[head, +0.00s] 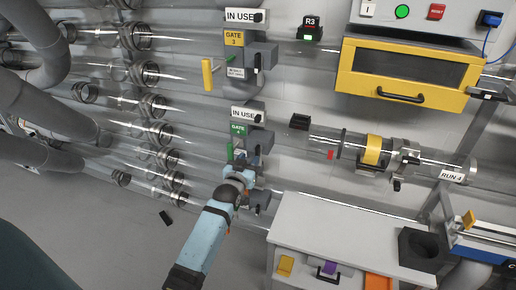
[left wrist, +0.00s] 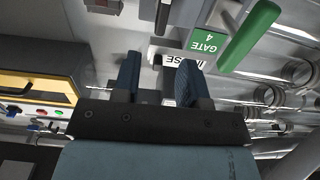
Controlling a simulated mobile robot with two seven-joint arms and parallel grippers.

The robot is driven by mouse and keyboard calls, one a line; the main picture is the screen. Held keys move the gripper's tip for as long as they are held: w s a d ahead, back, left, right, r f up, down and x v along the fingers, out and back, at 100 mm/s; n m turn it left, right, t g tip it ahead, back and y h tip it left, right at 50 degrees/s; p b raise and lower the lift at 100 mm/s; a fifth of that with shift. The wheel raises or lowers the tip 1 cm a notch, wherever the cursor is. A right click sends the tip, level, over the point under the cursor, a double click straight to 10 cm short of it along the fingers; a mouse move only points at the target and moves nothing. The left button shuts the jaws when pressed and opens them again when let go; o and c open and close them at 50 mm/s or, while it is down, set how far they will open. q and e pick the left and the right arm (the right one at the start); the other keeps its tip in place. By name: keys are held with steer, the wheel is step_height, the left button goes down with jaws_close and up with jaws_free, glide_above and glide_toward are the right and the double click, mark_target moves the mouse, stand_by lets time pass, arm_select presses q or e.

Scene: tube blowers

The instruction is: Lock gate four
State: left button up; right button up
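Gate four carries a green GATE 4 label (head: 238,129), also in the left wrist view (left wrist: 207,41), with an IN USE sign (head: 246,115) above it. Its green handle (head: 230,151) shows as a thick bar in the left wrist view (left wrist: 250,37). Grey latch parts sit beside and below the label; my arm partly covers the lower ones. My left gripper (head: 246,181) is just below the gate. In the left wrist view its two fingers (left wrist: 158,72) are apart, with nothing clearly between them. The handle is outside the fingers. My right gripper is not in view.
Gate three (head: 234,38), with a yellow handle (head: 207,74), is above. Clear tubes cross the wall. A yellow-fronted cabinet (head: 408,67) and the RUN 4 tube (head: 440,172) are at right. A white bench (head: 335,232) stands at lower right. A small black object (head: 165,217) lies at lower left.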

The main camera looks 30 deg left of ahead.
mark_target(256, 149)
arm_select(q)
steer(key=x, duration=0.8)
steer(key=shift+d, duration=0.1)
steer(key=shift+c, duration=0.2)
jaws_close()
